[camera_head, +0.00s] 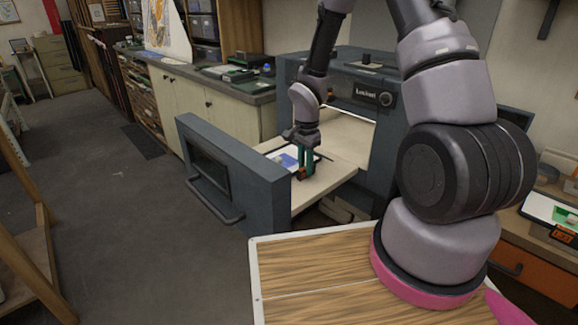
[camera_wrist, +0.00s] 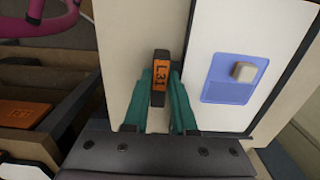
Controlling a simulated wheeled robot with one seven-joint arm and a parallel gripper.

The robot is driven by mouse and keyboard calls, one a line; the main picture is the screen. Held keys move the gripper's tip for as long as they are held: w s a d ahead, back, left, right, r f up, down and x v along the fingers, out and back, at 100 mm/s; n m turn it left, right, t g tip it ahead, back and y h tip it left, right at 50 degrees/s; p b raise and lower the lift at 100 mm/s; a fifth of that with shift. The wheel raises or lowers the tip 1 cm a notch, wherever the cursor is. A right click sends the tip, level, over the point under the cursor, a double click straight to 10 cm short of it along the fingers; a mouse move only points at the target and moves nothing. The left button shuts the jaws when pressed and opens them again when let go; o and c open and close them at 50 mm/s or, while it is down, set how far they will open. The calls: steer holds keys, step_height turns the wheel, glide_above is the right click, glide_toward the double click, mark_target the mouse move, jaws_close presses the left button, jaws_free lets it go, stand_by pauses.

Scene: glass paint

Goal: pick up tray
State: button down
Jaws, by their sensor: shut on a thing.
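The tray (camera_wrist: 205,50) is a flat white panel with dark edges, lying on the pulled-out drawer bed of the kiln-like machine. In the head view the tray (camera_head: 298,152) is partly hidden by my gripper (camera_head: 303,172). A blue pane (camera_wrist: 234,79) with a small pale block (camera_wrist: 244,72) lies on it. A dark handle tab with an orange label (camera_wrist: 160,82), reading about "L31", is at the tray's near side. My gripper (camera_wrist: 161,92) has teal fingers, one on each side of this tab, and is shut on it.
The drawer's grey front wall (camera_head: 235,180) with its bar handle stands left of my gripper. The grey machine housing (camera_head: 365,100) is behind and right. A wooden-topped surface (camera_head: 320,275) lies in front. The floor at left is open.

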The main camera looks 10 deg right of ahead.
steer(key=shift+r, duration=0.1)
step_height(320, 180, up, 13)
stand_by(0.8)
